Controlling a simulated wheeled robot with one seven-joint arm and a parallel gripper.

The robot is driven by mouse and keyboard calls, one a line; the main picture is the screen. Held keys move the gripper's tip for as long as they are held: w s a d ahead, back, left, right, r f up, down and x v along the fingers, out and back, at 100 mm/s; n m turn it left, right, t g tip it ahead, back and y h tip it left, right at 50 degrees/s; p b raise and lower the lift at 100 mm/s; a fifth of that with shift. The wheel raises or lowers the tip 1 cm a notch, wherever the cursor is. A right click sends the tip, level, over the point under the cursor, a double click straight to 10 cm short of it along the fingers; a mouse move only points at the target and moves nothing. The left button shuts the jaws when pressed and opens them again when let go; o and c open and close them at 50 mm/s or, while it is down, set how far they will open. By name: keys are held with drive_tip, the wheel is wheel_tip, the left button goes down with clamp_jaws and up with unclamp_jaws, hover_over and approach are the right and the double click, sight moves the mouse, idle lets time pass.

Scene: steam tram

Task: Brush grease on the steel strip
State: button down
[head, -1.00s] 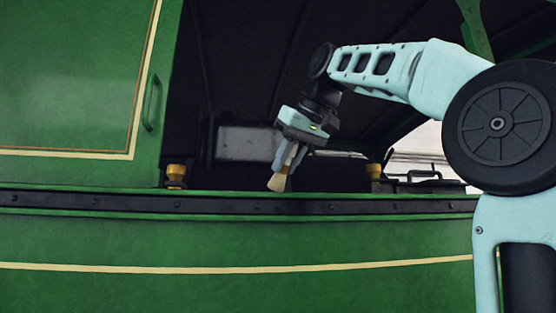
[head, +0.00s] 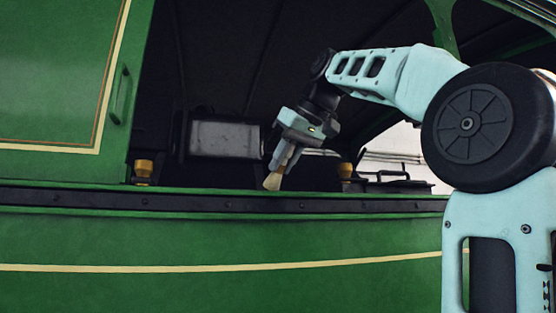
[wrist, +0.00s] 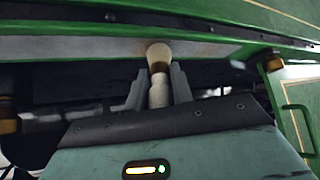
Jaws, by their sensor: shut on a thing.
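My gripper (head: 280,163) is shut on a brush (head: 272,181) with pale bristles, which points down and slightly left in the head view. The brush (wrist: 158,75) also shows between my fingers in the wrist view. Its bristle end overlaps a flat grey-brown strip (wrist: 90,47) on top of the green sill, which I take for the steel strip. Whether the bristles touch it I cannot tell. In the head view the top of this strip is hidden by the sill edge. No grease is clearly visible.
Brass-coloured cups stand on the sill left (head: 143,172) and right (head: 345,172) of the brush. A dark bolted band (head: 110,199) runs along the green side below. A green panel with a handle (head: 119,95) is at left. The dark cab opening lies behind.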

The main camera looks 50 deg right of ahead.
drive_tip(key=shift+s+d, duration=2.95)
drive_tip(key=shift+d, duration=1.4)
drive_tip(key=shift+s+d, duration=2.9)
drive_tip(key=shift+d, duration=1.4)
drive_tip(key=w+a+b, duration=0.2)
drive_tip(key=w+a, duration=0.5)
drive_tip(key=a, duration=0.3)
drive_tip(key=w+a+b, duration=0.3)
drive_tip(key=w+a, duration=0.4)
drive_tip(key=a, duration=0.4)
drive_tip(key=shift+b, duration=0.3)
